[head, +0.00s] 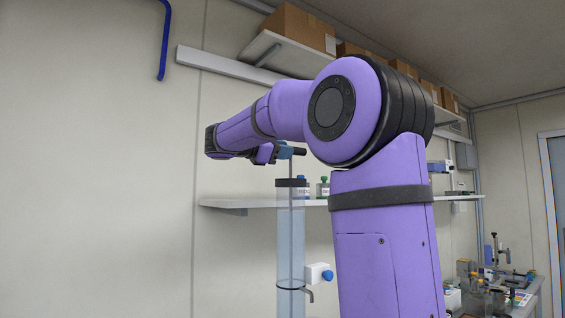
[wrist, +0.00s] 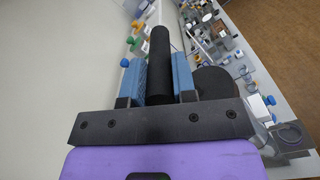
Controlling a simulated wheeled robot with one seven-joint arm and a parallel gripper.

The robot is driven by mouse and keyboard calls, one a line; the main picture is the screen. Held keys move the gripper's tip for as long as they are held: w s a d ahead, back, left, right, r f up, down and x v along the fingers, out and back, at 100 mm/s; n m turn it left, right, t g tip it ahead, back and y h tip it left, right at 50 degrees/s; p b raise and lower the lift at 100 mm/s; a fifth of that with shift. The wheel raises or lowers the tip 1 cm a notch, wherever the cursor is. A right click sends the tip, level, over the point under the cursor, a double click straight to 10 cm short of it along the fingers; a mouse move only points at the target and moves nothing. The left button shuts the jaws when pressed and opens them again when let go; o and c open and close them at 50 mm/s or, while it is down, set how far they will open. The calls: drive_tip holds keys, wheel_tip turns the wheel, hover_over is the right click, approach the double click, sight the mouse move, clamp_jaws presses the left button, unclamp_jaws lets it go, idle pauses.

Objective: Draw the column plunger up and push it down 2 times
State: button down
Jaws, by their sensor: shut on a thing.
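The clear column (head: 290,240) stands upright with a dark cap (head: 292,183) on top. The plunger's thin rod (head: 290,166) rises out of the cap to a black crossbar handle (head: 299,151). My gripper (head: 283,150) is at the handle, well above the cap. In the wrist view, the black handle (wrist: 160,60) lies between the blue finger pads of my gripper (wrist: 158,80), which is shut on it. The cap shows as a dark disc (wrist: 214,82) below the handle in the wrist view. My arm hides part of the scene right of the column.
Cardboard boxes (head: 295,27) sit on a higher shelf. A cluttered bench (head: 525,290) stands at right.

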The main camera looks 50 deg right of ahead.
wheel_tip(320, 180, up, 9)
drive_tip(key=shift+f, duration=0.1)
drive_tip(key=c, duration=0.9)
unclamp_jaws()
drive_tip(key=shift+a, duration=0.15)
drive_tip(key=v, duration=1)
drive_tip(key=shift+a, duration=0.3)
